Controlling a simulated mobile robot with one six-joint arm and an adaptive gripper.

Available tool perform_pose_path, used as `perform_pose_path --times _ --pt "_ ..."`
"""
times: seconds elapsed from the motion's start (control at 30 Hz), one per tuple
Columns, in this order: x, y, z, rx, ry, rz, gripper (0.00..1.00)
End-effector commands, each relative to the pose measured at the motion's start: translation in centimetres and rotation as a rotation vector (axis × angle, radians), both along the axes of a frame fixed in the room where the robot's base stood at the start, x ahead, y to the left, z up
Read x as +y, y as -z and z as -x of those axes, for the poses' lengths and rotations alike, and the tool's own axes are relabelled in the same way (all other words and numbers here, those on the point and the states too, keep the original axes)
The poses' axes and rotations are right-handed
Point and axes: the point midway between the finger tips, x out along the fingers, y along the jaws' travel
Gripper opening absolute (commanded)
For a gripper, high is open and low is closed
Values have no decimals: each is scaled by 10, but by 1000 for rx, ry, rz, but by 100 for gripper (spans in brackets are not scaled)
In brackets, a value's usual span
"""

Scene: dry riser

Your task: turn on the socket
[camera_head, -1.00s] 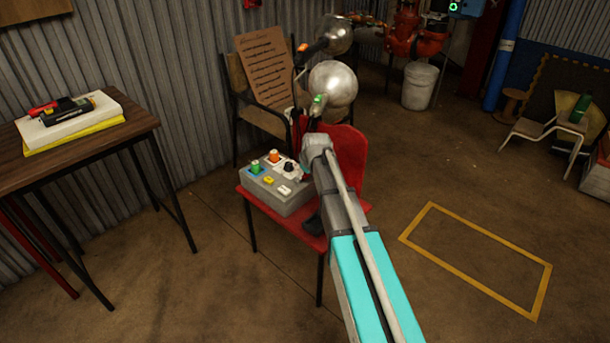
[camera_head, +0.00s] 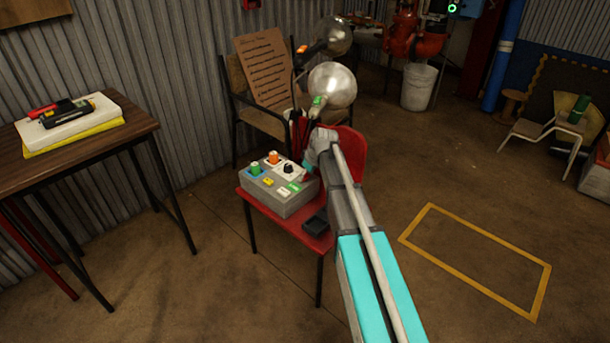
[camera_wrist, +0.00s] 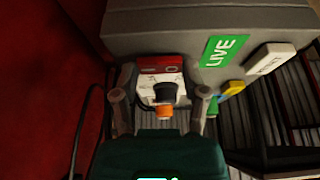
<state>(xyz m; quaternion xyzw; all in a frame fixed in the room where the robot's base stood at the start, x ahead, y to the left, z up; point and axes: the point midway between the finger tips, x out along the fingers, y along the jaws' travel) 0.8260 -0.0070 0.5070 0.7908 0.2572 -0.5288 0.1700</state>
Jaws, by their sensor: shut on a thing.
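A grey control box (camera_head: 290,200) sits on the red chair, with coloured buttons and a green LIVE label (camera_wrist: 220,50) on its top. A white and red socket plate with a black knob (camera_wrist: 163,92) lies between my fingers in the wrist view; the knob (camera_head: 289,167) also shows in the head view. An orange button (camera_wrist: 164,112) shows beyond it. My gripper (camera_wrist: 163,98) is shut on the socket, one finger on each side. The exact contact is unclear. In the head view, my gripper (camera_head: 308,172) is at the box's right edge, partly hidden by my arm.
A black object (camera_head: 316,221) lies on the red chair seat (camera_head: 300,232). A wooden table (camera_head: 90,148) stands left. A brown sign (camera_head: 266,75) leans on a chair behind.

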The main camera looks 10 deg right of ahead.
Motion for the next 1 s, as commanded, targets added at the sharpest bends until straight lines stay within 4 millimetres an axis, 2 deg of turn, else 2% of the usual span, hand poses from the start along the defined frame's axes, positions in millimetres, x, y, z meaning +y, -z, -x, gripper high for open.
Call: perform_pose_path --times 0.43,0.47,0.63,1.0 --pt "1 0 0 45 -4 -60 9" --pt "1 0 0 45 -4 -60 59" --pt "1 0 0 43 -3 -59 90" --pt "0 0 0 41 -2 -57 91"
